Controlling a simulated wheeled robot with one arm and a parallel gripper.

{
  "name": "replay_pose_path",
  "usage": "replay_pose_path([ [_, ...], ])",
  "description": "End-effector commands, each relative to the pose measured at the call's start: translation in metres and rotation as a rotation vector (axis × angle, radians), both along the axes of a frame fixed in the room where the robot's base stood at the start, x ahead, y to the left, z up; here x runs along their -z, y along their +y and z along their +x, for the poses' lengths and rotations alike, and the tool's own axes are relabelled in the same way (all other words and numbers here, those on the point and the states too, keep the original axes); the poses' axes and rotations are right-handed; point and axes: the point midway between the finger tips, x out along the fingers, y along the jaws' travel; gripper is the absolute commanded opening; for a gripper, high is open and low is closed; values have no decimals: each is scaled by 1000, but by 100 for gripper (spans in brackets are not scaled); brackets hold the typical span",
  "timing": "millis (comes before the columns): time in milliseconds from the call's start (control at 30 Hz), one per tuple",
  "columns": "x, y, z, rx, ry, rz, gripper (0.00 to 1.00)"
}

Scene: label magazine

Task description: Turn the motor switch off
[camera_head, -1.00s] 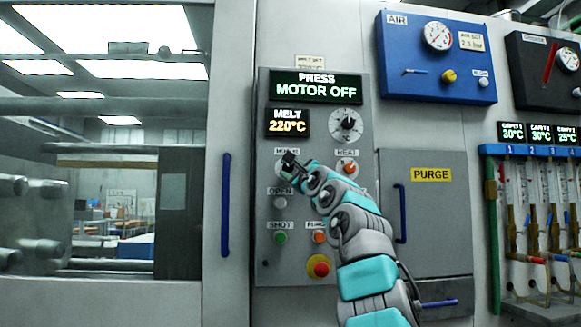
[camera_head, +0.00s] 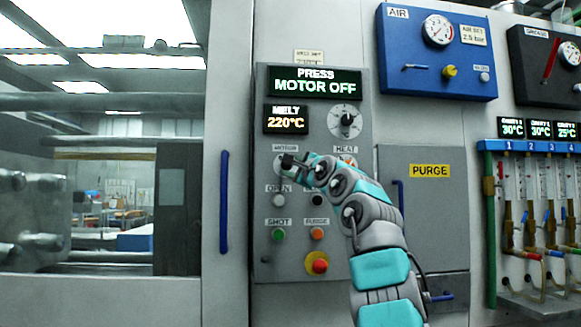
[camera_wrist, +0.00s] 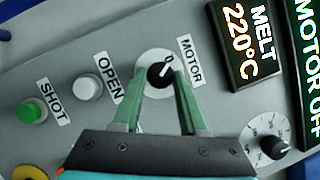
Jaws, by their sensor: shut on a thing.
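The motor switch (camera_wrist: 160,75) is a small black knob on a round pale plate, under the label MOTOR on the grey control panel. My gripper (camera_wrist: 161,78) has its two green fingers on either side of this knob and is shut on it. The display (camera_head: 317,84) at the panel's top reads PRESS MOTOR OFF.
Close by are the OPEN button (camera_wrist: 88,88), the green SHOT button (camera_wrist: 32,110), the temperature dial (camera_head: 346,121) and the red emergency button (camera_head: 317,263). A blue handle (camera_head: 224,203) stands left of the panel. My arm partly covers the HEAT knob.

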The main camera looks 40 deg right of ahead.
Motion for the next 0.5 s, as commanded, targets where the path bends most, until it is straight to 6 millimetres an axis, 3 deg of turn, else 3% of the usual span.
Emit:
replay_pose_path([
  [67,0,1,0,0,-1,-1,0],
  [100,-1,1,0,0,-1,-1,43],
  [367,0,0,0,0,0,0,72],
  [500,0,0,0,0,0,1,72],
])
